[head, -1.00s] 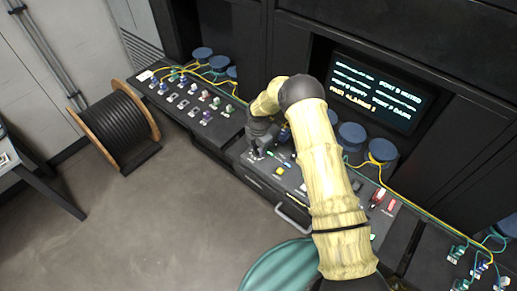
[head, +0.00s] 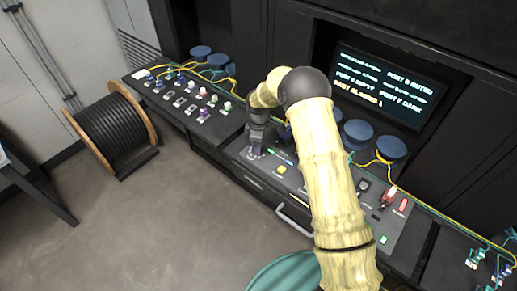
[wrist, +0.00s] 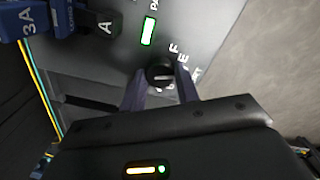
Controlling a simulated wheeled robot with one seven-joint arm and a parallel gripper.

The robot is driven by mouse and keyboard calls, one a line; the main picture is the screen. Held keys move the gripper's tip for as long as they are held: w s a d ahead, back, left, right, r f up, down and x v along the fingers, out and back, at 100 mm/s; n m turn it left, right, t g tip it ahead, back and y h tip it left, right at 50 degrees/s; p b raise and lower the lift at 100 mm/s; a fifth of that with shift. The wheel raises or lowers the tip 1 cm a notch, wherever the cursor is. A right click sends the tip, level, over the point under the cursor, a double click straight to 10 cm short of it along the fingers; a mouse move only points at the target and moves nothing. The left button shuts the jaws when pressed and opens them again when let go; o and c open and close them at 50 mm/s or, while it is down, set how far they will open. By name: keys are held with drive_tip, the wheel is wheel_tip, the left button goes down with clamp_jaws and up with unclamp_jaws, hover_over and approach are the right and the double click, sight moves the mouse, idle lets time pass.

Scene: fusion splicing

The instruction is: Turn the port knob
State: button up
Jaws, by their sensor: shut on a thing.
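The port knob (wrist: 159,72) is a small round black knob with a pale mark, on a grey panel in the wrist view. Letters, E and F among them, are printed beside it. My gripper (wrist: 160,84) has one finger on each side of the knob and is shut on it. In the head view, my gripper (head: 256,151) points down at the left part of the console (head: 263,177). The knob itself is hidden there by the gripper.
In the head view a screen (head: 388,87) lists port states. A cable reel (head: 115,128) stands on the floor at left.

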drive_tip(key=m+b, duration=0.3)
drive_tip(key=m, duration=0.3)
drive_tip(key=shift+w, duration=0.1)
drive_tip(key=m+b, duration=0.1)
drive_tip(key=m, duration=0.3)
drive_tip(key=shift+a, duration=0.1)
drive_tip(key=shift+r+m, duration=0.1)
drive_tip(key=shift+m, duration=1.5)
drive_tip(key=shift+b, duration=0.3)
drive_tip(key=o, duration=1)
